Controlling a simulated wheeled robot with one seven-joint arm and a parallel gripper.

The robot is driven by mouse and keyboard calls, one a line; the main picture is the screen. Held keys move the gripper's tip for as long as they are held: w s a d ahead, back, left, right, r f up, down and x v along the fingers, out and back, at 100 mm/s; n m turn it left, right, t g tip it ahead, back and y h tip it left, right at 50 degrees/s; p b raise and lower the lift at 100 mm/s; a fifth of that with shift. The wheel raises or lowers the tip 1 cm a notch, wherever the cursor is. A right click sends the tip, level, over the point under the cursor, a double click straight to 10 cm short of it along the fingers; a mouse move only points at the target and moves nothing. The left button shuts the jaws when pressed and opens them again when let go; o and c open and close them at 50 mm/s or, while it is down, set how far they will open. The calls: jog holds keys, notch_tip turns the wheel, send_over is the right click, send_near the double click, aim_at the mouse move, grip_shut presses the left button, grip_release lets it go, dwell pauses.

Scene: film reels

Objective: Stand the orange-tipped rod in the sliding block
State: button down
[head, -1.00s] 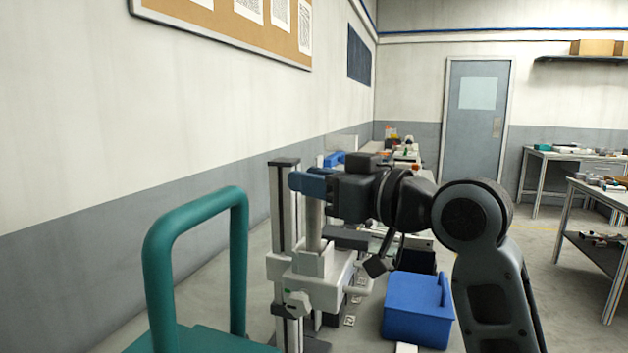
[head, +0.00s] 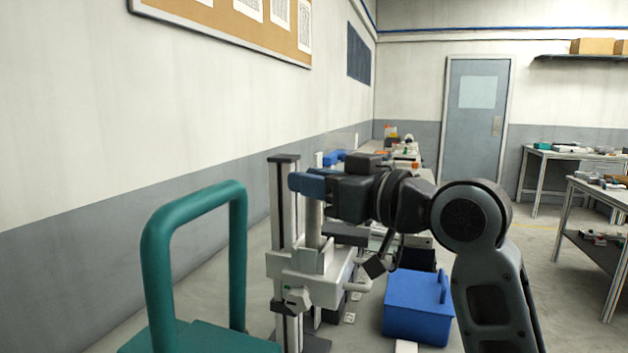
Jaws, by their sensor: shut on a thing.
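My gripper (head: 310,184), with blue fingers, is at the centre of the head view beside an upright post. It is shut on a grey rod (head: 314,226), which hangs about upright below the fingers. The pale sliding block (head: 308,288) is on the post (head: 284,212), directly below my gripper. The rod's lower part passes behind the block's raised front edges. I cannot tell whether it is seated or only behind them.
A teal tubular handle (head: 238,255) stands close at the left. A blue bin (head: 416,310) with a handle is right of the block. A cluttered bench runs behind along the wall. Open floor lies to the right, before other tables (head: 602,200).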

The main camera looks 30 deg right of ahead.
jog(key=shift+f, duration=0.35)
jog(key=c, duration=1.1)
grip_release()
jog(key=shift+c, duration=0.2)
jog(key=shift+s, duration=0.15)
jog(key=v, duration=1)
jog(key=shift+s+d+b, duration=0.25)
jog(key=shift+s+b, duration=0.1)
